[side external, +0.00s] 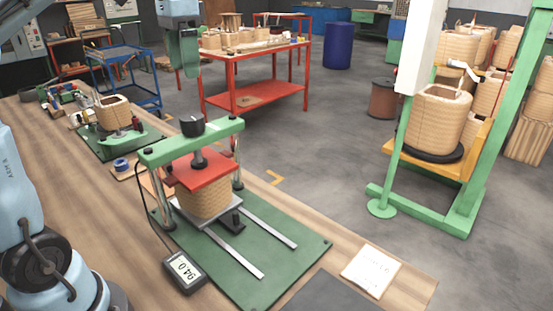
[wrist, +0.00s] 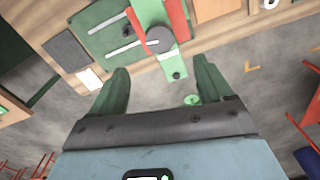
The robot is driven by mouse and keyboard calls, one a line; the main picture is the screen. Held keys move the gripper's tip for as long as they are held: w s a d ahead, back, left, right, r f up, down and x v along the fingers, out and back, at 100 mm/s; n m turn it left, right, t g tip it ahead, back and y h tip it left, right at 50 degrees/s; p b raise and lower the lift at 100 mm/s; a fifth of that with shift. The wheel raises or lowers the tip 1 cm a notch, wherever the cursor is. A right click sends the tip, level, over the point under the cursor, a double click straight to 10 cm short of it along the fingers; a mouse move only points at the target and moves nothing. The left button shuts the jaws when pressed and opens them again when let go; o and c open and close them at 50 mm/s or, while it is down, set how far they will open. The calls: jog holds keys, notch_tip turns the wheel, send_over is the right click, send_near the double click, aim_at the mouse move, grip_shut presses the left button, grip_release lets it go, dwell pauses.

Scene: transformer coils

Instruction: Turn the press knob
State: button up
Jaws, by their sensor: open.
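The press knob (side external: 192,126) is a dark round knob on top of the green crossbeam (side external: 165,150) of the press. In the wrist view the knob (wrist: 160,39) shows from above, ahead of and between my fingertips. My gripper (side external: 189,74) points down, higher than the knob in the side view, with clear space between them. Its two green fingers are spread wide and empty in the wrist view (wrist: 162,64). Under the beam, a red plate (side external: 205,171) sits on a tan wound coil (side external: 205,200). The coil is partly hidden by the plate.
The press stands on a green base with two pale rails (side external: 268,228). A digital gauge (side external: 184,270) lies at its front left. A paper sheet (side external: 370,270) lies at right. Another coil (side external: 113,112) stands farther back on the bench. A green frame (side external: 480,150) stands on the floor at right.

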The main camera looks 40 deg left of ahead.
aim_at(191, 117)
notch_tip(191, 117, down, 11)
jog(key=shift+f, duration=0.15)
dwell(0.4)
jog(key=c, duration=1)
jog(key=shift+c, duration=0.2)
